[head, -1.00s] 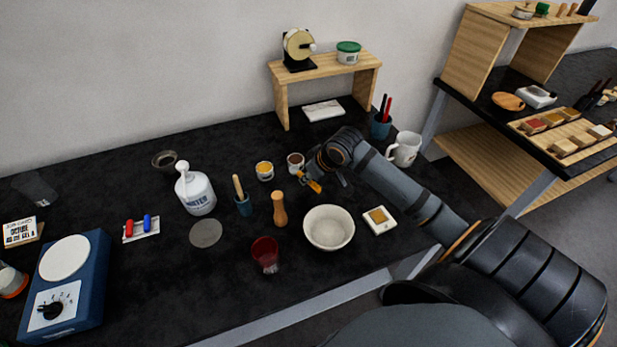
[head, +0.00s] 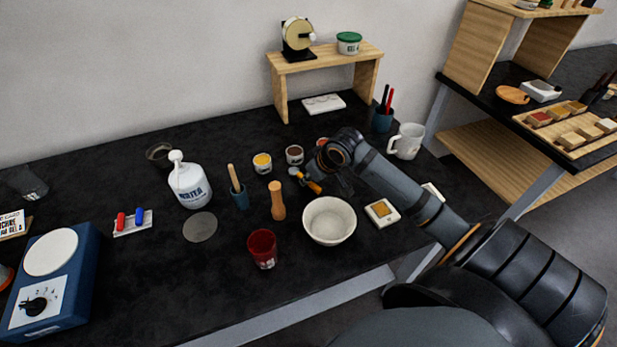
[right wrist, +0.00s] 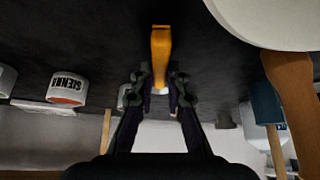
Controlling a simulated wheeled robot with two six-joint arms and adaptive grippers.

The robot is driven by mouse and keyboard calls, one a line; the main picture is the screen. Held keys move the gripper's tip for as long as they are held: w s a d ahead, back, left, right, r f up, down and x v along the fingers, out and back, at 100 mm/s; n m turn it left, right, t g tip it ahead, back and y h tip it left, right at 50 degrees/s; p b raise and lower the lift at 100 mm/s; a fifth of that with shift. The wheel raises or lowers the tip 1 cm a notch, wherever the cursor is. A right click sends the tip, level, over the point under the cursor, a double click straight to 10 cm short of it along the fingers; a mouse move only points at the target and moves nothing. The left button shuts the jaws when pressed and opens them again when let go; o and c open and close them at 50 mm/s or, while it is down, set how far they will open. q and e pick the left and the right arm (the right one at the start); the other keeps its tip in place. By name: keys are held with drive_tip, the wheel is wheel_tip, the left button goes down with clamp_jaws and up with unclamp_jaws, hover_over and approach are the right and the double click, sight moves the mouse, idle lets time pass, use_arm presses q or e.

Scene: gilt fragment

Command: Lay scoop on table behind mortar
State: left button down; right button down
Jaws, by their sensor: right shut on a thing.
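The scoop (head: 312,186) shows as a small orange handle at my right gripper (head: 326,182) in the head view. In the right wrist view, the right gripper (right wrist: 160,88) is shut on the scoop (right wrist: 161,55), whose orange handle sticks out past the fingertips. Whether the scoop touches the table is unclear. The mortar (head: 329,223) is a white bowl on the black table (head: 150,285); its rim (right wrist: 268,22) fills the upper right of the wrist view. The gripper and scoop are just behind the mortar. My left gripper is not in view.
A wooden pestle (head: 278,201) stands left of the mortar, with a red cup (head: 262,248) in front. Small jars with yellow (head: 262,163) and brown (head: 294,155) contents stand behind. A square dish (head: 382,212) is right of the mortar, and a white mug (head: 407,141) farther back.

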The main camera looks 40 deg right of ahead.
drive_tip(key=shift+f, duration=0.5)
drive_tip(key=c, duration=1.3)
unclamp_jaws()
drive_tip(key=shift+f, duration=0.15)
drive_tip(key=shift+o, duration=0.2)
drive_tip(key=shift+s, duration=0.1)
wheel_tip(320, 180, up, 10)
drive_tip(key=shift+r, duration=0.15)
